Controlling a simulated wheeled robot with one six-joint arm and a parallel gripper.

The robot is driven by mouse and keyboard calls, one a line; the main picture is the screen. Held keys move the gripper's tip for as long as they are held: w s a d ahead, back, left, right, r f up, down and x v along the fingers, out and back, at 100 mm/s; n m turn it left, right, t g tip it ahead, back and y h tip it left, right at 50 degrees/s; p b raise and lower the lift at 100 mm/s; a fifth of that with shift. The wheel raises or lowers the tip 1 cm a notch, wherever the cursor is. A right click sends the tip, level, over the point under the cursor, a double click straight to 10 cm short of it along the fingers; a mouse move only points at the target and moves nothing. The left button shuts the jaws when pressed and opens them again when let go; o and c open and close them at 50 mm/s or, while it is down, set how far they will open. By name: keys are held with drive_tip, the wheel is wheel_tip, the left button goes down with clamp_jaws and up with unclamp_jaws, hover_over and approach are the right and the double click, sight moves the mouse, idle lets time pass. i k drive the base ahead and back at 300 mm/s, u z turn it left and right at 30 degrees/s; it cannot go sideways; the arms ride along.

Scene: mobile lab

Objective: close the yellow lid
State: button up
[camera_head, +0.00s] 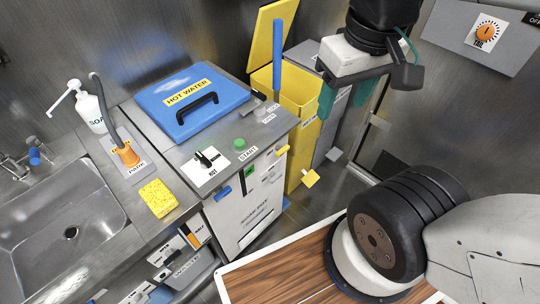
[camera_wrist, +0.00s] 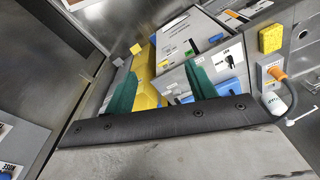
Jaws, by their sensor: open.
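The yellow lid (camera_head: 268,38) stands raised and tilted above the yellow bin (camera_head: 303,128), near the metal wall. The bin's mouth is open. A blue upright bar (camera_head: 277,60) covers part of the lid. My gripper (camera_head: 345,98) is open, with green fingers, to the right of the lid and apart from it. Its body hides some of the area behind. In the wrist view, the green fingers (camera_wrist: 160,74) are spread and empty, and part of the yellow bin (camera_wrist: 145,72) shows beyond them. I cannot clearly make out the lid there.
Left of the bin is a white cabinet (camera_head: 240,222) with a blue HOT WATER lid (camera_head: 190,100), levers and buttons on top. A sink (camera_head: 65,225), soap bottle (camera_head: 92,112) and yellow sponge (camera_head: 158,197) are farther left. A wooden-topped surface (camera_head: 285,270) lies in front.

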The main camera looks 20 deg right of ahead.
sight(261, 53)
drive_tip(key=k, duration=0.5)
drive_tip(key=z, duration=0.75)
drive_tip(key=i, duration=0.55)
drive_tip(key=u, duration=0.45)
drive_tip(key=k, duration=0.6)
drive_tip(key=z, duration=0.25)
drive_tip(key=i, duration=1.35)
drive_tip(key=u, duration=0.85)
